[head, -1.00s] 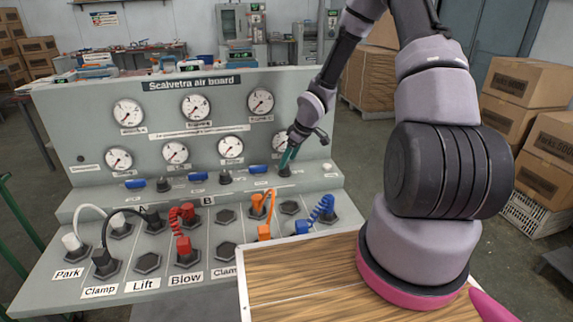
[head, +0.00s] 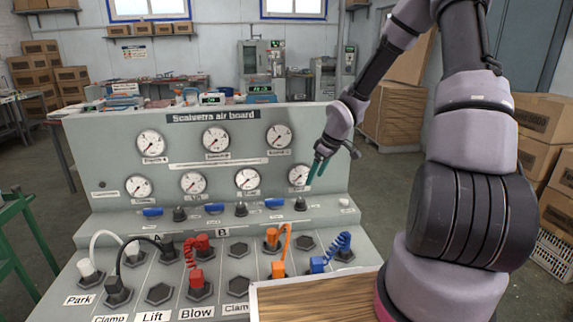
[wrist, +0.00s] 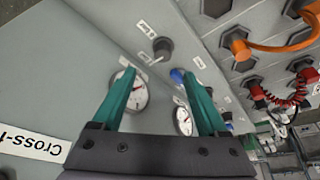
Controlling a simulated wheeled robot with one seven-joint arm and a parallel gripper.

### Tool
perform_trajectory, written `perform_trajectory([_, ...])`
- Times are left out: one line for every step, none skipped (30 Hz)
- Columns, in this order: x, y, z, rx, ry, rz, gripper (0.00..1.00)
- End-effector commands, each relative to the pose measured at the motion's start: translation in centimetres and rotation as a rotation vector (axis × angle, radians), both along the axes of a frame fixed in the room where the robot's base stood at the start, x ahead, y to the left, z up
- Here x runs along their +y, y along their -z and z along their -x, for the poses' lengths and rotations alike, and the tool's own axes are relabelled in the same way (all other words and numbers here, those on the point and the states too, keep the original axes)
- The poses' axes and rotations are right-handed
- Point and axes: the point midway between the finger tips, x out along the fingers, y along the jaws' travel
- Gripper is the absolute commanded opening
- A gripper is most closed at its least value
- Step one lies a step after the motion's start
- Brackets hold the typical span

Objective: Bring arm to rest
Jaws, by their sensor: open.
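My gripper (head: 316,170) is raised in front of the upright face of the grey air board (head: 107,200), near the rightmost lower gauge (head: 300,177). Its two teal fingers are apart and nothing is between them in the wrist view (wrist: 165,95). A black knob (wrist: 162,47) and a gauge (wrist: 138,93) of the board show beyond the fingers. In the head view, the knob (head: 300,203) at the right end of the ledge stands below my gripper, clear of it.
Plugged hoses stand on the lower panel: white (head: 98,240), black (head: 125,245), red (head: 188,255), orange (head: 284,245) and blue (head: 335,248). A wooden-topped surface (head: 315,300) lies in front. Cardboard boxes (head: 545,125) are stacked at the right.

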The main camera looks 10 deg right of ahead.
Motion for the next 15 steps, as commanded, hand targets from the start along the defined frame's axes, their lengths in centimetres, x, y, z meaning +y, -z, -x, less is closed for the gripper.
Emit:
perform_trajectory([-0.5, -1.2, 0.2, -0.003, 0.024, 0.028, 0.76])
perform_trajectory([-0.8, -2.0, 0.4, -0.002, 0.043, 0.045, 0.76])
perform_trajectory([-1.4, -3.2, 0.8, 0.0, 0.077, 0.069, 0.76])
perform_trajectory([-1.8, -4.2, 1.2, -0.001, 0.104, 0.088, 0.76])
perform_trajectory([-2.3, -5.3, 1.5, -0.002, 0.138, 0.106, 0.76])
perform_trajectory([-2.8, -6.8, 2.1, -0.005, 0.181, 0.126, 0.76])
perform_trajectory([-3.1, -7.9, 2.6, -0.007, 0.213, 0.14, 0.76])
perform_trajectory([-3.5, -9.1, 3.1, -0.01, 0.25, 0.149, 0.76])
perform_trajectory([-3.9, -10.6, 3.8, -0.016, 0.296, 0.161, 0.76])
perform_trajectory([-4.1, -11.7, 4.3, -0.022, 0.331, 0.167, 0.76])
perform_trajectory([-4.3, -12.9, 4.9, -0.027, 0.367, 0.17, 0.76])
perform_trajectory([-4.6, -14.4, 5.7, -0.035, 0.416, 0.17, 0.76])
perform_trajectory([-4.7, -15.5, 6.4, -0.042, 0.45, 0.168, 0.76])
perform_trajectory([-4.8, -16.6, 7.1, -0.049, 0.486, 0.163, 0.76])
perform_trajectory([-4.9, -18.0, 8.0, -0.059, 0.533, 0.154, 0.76])
